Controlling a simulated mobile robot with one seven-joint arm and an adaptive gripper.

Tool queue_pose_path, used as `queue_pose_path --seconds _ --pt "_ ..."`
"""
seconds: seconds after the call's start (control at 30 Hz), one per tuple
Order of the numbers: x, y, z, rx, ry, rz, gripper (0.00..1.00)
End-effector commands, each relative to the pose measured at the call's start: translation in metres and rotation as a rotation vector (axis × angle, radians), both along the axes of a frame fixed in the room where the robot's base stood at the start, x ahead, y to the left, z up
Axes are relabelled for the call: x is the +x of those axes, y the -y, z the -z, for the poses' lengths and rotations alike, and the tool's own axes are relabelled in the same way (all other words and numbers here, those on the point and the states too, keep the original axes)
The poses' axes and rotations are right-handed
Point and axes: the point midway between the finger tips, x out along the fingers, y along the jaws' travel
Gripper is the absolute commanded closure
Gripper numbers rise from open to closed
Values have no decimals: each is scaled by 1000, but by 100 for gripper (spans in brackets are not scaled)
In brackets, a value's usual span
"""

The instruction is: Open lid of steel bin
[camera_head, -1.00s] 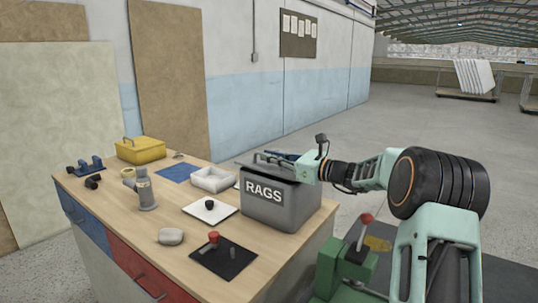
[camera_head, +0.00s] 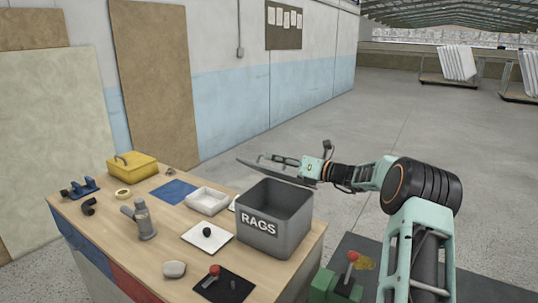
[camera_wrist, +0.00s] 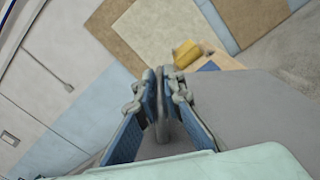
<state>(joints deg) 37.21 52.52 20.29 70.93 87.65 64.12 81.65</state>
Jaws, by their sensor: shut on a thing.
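The grey steel bin (camera_head: 265,232), labelled RAGS, stands at the right end of the workbench. Its top is open and its inside shows dark and empty as far as I can see. The lid (camera_head: 268,170) is raised and tilted above the bin's far edge, seen nearly edge-on. My gripper (camera_head: 290,161) is over the lid and shut on its handle. In the wrist view the handle (camera_wrist: 161,115) lies between the two blue-padded fingers, and the grey lid (camera_wrist: 240,115) fills the right side.
On the workbench (camera_head: 150,205) are a white tray (camera_head: 208,202), a yellow box (camera_head: 132,165), a grey fitting (camera_head: 145,222), a white plate with a black knob (camera_head: 207,237), and a black plate with a red knob (camera_head: 222,285). A green machine (camera_head: 338,286) stands right of the bench.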

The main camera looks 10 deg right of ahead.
Motion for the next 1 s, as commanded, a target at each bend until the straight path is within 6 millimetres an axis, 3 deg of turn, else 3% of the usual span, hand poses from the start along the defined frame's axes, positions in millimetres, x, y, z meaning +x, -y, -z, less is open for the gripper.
queue_pose_path --seconds 0.03,0.3,0.47,1.0 --pt "3 3 -14 9 2 -1 100" --pt "20 19 -30 80 -68 0 100" --pt "30 30 -36 198 -188 0 100" --pt "55 56 -46 329 -323 0 100"
